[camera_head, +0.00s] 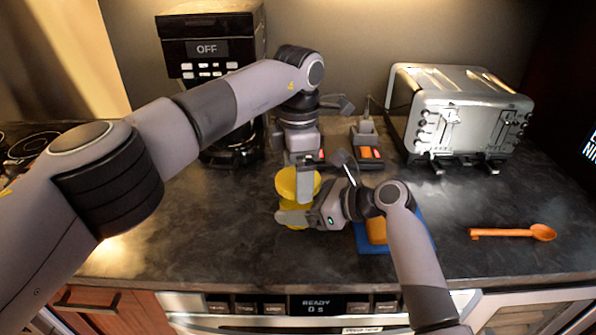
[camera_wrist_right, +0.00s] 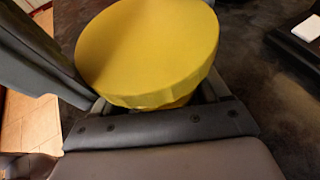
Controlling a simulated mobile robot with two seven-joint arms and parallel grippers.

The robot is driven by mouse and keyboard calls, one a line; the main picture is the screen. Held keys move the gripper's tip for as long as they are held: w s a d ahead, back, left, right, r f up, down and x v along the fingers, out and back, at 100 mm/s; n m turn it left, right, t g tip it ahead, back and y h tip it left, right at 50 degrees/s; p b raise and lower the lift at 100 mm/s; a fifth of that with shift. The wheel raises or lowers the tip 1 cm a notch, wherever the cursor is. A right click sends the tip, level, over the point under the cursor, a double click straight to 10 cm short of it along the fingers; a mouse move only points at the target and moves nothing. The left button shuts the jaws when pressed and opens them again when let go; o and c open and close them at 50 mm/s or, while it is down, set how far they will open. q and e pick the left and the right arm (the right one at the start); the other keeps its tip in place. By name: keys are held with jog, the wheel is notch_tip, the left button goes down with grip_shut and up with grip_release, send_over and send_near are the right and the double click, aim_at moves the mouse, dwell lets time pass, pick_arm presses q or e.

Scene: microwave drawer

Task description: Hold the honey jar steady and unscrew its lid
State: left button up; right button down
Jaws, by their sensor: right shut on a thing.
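The honey jar's wide, round yellow lid (camera_head: 286,184) shows in the head view. It also fills the upper middle of the right wrist view (camera_wrist_right: 150,45). My right gripper (camera_head: 296,217) comes in from the right and is shut on the jar below the lid. The jar's body is mostly hidden by that gripper and the lid. My left gripper (camera_head: 305,186) points down from above, with a finger in front of the lid. Its other finger is hidden, so its opening and any contact with the lid cannot be told.
A blue board (camera_head: 417,225) with an orange block (camera_head: 376,229) lies behind my right forearm. An orange spoon (camera_head: 540,232) lies at the right. A toaster (camera_head: 465,115) and a coffee machine (camera_head: 208,35) stand at the back. The counter (camera_head: 205,235) left of the jar is clear.

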pick_arm(q)
jog(key=shift+n, duration=0.4)
jog(key=o, duration=0.9)
jog(key=shift+r, duration=0.1)
